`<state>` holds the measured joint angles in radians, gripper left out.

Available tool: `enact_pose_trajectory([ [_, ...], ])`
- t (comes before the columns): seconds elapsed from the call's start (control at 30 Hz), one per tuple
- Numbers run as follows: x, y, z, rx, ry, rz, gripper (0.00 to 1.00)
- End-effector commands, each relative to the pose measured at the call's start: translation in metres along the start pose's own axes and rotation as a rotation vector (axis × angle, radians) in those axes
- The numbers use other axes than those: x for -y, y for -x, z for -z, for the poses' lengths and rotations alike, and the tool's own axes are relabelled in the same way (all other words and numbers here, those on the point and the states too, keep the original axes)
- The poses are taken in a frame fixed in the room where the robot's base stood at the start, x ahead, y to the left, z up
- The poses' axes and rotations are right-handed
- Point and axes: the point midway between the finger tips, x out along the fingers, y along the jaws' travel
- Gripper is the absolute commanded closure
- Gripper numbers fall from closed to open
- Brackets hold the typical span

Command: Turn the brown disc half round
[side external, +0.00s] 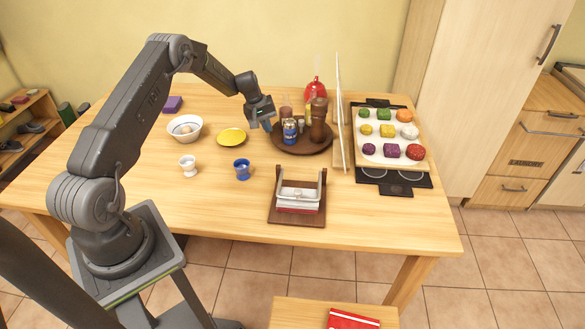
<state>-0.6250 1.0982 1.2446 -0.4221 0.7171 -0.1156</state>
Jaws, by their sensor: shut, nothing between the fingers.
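The brown disc (294,149) lies flat towards the back of the wooden table, right of centre. It carries a tall brown mill (319,120), a blue-labelled can (290,131), a reddish-brown jar (285,113) and other small containers that partly hide one another. My gripper (268,129) points down at the disc's left edge, with its fingers shut and nothing between them. I cannot tell whether the fingertips touch the disc.
A thin upright panel (342,115) stands just right of the disc. A red round object (315,89) is behind it. A yellow plate (232,137), a white bowl (185,128) and a blue cup (242,169) are to the left. A wooden holder (298,195) stands in front.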

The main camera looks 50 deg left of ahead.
Motion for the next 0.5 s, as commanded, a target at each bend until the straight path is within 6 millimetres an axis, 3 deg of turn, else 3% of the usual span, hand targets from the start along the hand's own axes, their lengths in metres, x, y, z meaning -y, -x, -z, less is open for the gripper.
enact_pose_trajectory([
  [0.5,-0.0038,-0.0051,0.0002,0.000,-0.001,0.000,1.00],
])
